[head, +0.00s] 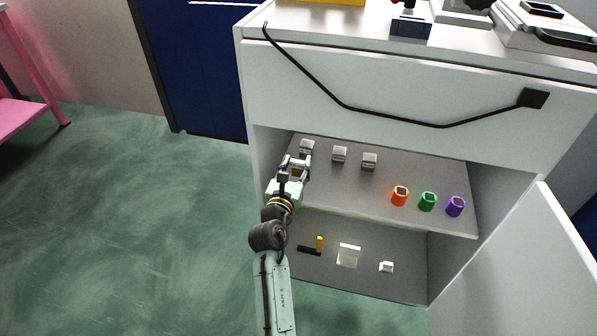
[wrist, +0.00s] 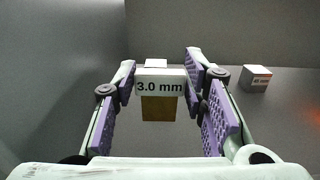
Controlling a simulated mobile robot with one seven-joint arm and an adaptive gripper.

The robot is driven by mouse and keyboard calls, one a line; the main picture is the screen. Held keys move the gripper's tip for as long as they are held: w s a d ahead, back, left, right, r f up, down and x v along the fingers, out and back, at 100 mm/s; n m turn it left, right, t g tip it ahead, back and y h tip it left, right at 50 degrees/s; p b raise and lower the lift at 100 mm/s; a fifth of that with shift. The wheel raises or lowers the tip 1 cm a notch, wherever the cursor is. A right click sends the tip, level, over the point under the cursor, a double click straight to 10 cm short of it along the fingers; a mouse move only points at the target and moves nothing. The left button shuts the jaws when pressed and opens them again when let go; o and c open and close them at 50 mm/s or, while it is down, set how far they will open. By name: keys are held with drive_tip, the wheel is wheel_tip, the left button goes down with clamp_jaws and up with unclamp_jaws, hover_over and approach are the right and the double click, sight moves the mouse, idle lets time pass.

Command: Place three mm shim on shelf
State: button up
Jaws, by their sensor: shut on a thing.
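My gripper (head: 297,165) reaches into the open cabinet, over the left end of the upper shelf (head: 420,178). In the wrist view, my gripper's purple-padded fingers (wrist: 161,82) are closed on the three mm shim (wrist: 161,104). The shim has a white top labelled "3.0 mm" and a gold-brown lower part. It is held upright between the fingers. I cannot tell whether its lower end touches the shelf. The shim is small and mostly hidden by the gripper in the head view.
Small grey-white blocks stand along the shelf: left block (head: 306,146), middle block (head: 339,154), right block (head: 369,161). Orange (head: 400,196), green (head: 428,202) and purple (head: 456,207) cups stand right. The cabinet's left wall is close. An open door (head: 525,270) is at right.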

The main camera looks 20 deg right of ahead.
sight(299, 172)
drive_tip(key=shift+w+d+f+b, duration=0.1)
drive_tip(key=shift+d+f+b, duration=0.1)
drive_tip(key=shift+f, duration=0.4)
drive_tip(key=shift+w+d+f+b, duration=0.1)
drive_tip(key=shift+f+b, duration=0.05)
drive_tip(key=shift+f, duration=0.4)
drive_tip(key=shift+w+d+f+b, duration=0.1)
drive_tip(key=shift+f+b, duration=0.1)
drive_tip(key=shift+f, duration=0.4)
drive_tip(key=shift+f, duration=0.1)
drive_tip(key=shift+f, duration=0.15)
drive_tip(key=o, duration=1.2)
drive_tip(key=shift+c, duration=0.2)
